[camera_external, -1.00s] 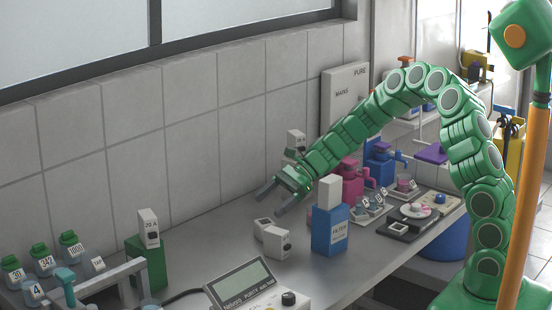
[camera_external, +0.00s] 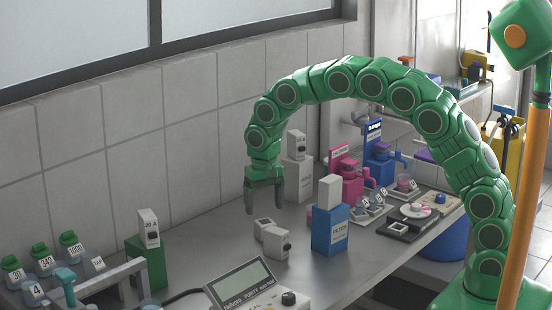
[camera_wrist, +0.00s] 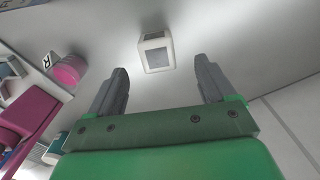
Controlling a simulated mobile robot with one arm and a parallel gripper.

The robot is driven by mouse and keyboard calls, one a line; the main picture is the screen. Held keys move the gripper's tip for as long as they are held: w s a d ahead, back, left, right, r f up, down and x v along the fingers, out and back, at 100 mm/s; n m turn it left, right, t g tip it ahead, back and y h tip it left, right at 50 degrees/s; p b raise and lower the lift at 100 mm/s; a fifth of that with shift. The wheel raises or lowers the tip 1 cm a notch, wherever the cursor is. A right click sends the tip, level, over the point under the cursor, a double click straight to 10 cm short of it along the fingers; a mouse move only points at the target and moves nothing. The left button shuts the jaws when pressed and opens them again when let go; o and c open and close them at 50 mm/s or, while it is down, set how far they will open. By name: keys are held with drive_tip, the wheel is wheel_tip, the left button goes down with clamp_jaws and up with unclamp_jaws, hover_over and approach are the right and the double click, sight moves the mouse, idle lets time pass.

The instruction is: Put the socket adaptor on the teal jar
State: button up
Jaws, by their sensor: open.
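A small white block with a grey square on its top (camera_external: 263,228), possibly the socket adaptor, sits on the grey bench. In the wrist view a white block with grey faces (camera_wrist: 155,52) shows beyond and between my fingertips. My gripper (camera_external: 264,203) points down, open and empty, apparently above and behind that block; the wrist view also shows its spread fingers (camera_wrist: 160,68). I cannot tell which vessel is the teal jar. Green-lidded jars (camera_external: 70,245) stand at the far left, and small grey-blue jars (camera_external: 361,211) stand at the right.
A green box (camera_external: 150,262) and a meter (camera_external: 245,287) are to the left. Bare bench lies between.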

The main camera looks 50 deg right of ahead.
sight(265, 222)
drive_tip(key=shift+w+d+f, duration=0.1)
drive_tip(key=shift+d+f, duration=0.05)
drive_tip(key=shift+f, duration=1.8)
drive_tip(key=shift+d+f, duration=0.1)
drive_tip(key=shift+f, duration=1.85)
drive_tip(key=c, duration=1.2)
drive_tip(key=shift+r, duration=0.1)
